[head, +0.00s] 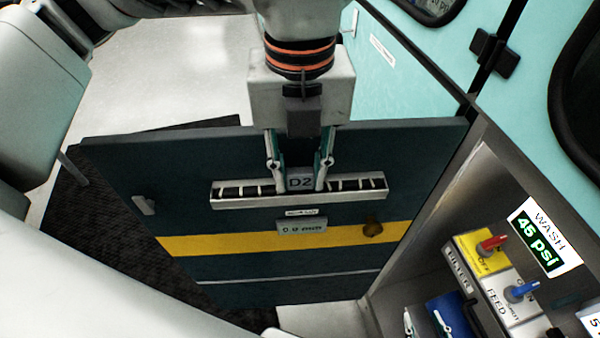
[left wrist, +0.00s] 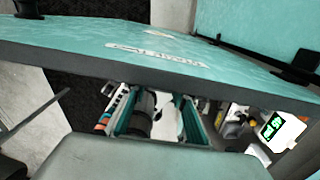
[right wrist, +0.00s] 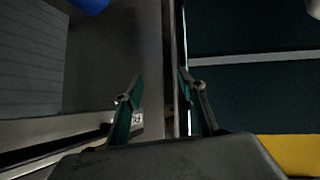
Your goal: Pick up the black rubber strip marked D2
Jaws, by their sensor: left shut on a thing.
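The strip marked D2 (head: 300,182) shows as a grey tab with dark letters at the middle of a slotted metal rail (head: 355,187) on the dark teal panel. My left gripper (head: 298,176) comes down from above and is shut on the strip, one finger on each side of the label. The strip still sits at the rail; I cannot tell if it has lifted. In the left wrist view the fingers (left wrist: 160,118) are beyond the panel's top edge. My right gripper (right wrist: 160,105) is open and empty, low by the panel's right edge; its fingertips show at the head view's bottom.
An open bay at right holds red (head: 492,243) and blue (head: 520,291) valve handles and a "45 psi" sign (head: 542,236).

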